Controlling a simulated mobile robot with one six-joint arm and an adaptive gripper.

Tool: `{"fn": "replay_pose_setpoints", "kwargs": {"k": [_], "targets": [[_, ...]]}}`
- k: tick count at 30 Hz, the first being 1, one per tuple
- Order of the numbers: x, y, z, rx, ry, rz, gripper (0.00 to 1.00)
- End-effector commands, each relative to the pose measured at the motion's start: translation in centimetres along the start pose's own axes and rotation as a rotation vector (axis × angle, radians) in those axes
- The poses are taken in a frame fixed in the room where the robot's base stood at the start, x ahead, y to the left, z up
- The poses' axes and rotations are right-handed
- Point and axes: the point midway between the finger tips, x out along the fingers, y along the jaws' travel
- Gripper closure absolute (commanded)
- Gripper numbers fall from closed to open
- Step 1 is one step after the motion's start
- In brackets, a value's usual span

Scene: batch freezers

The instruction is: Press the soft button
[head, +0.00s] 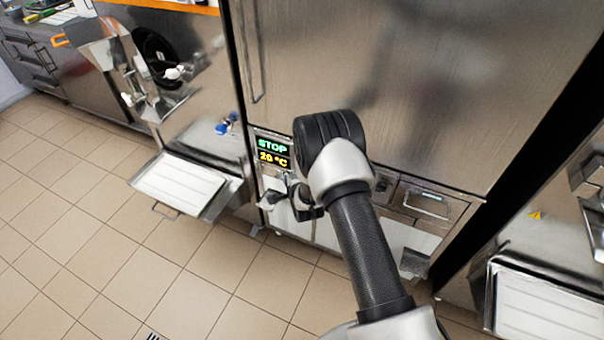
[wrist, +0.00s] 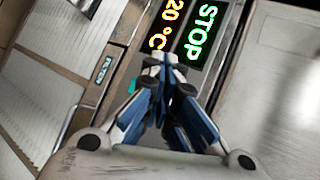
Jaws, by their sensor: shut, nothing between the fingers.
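The control panel (head: 257,138) is on the front of the steel freezer, with a green STOP display (head: 272,146) and a yellow 20 °C display (head: 273,158). Both displays show turned sideways in the wrist view, STOP (wrist: 202,35) and 20 °C (wrist: 166,24). My gripper (wrist: 164,58) is shut and empty, its blue and grey fingertips in front of the panel at the lower edge of the displays. In the head view my gripper (head: 301,203) is just below the displays, partly behind my arm. No button labelled soft is readable; small teal patches show beside the fingers.
A machine with a white tray (head: 180,184) stands to the left, and another with a white tray (head: 540,312) to the right. The large freezer door (head: 400,80) rises above the panel. A small labelled display (wrist: 103,68) shows left of the fingers. The tiled floor (head: 80,240) is clear.

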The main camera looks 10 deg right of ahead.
Motion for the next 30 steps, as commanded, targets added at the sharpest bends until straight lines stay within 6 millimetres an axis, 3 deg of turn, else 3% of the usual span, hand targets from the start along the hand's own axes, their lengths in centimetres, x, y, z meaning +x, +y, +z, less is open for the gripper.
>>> {"fn": "replay_pose_setpoints", "kwargs": {"k": [1, 3, 9, 23, 30], "targets": [[0.6, 2.2, -0.1, 0.039, -0.003, -0.009, 1.00], [1.1, 4.1, -0.2, 0.092, -0.009, -0.030, 1.00], [1.6, 7.4, -0.4, 0.184, -0.022, -0.068, 1.00], [1.7, 8.0, -0.5, 0.204, -0.025, -0.077, 1.00], [3.0, 7.2, -1.5, 0.204, -0.024, -0.079, 1.00]]}}
